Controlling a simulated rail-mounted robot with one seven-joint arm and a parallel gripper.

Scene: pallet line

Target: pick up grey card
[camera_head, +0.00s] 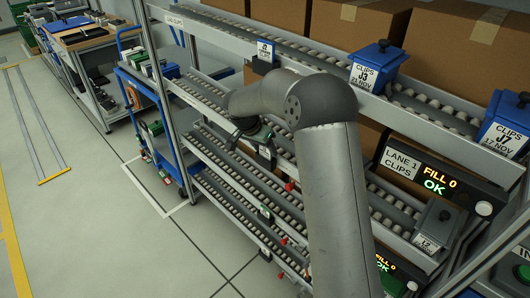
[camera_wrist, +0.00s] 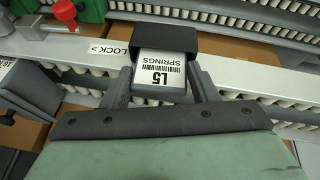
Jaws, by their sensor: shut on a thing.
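The grey card (camera_wrist: 166,72), labelled L5 SPRINGS, appears upside down in the wrist view. Its far end is in a dark holder (camera_wrist: 148,37) on the pale shelf rail. My gripper (camera_wrist: 164,88) is shut on the card, with one finger at each side.
A red clamp (camera_wrist: 63,12) and a green part stand at the upper left. Roller lanes surround the rail. Blue bins (camera_head: 376,66) stand on the upper shelf. The floor at left (camera_head: 95,205) is clear.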

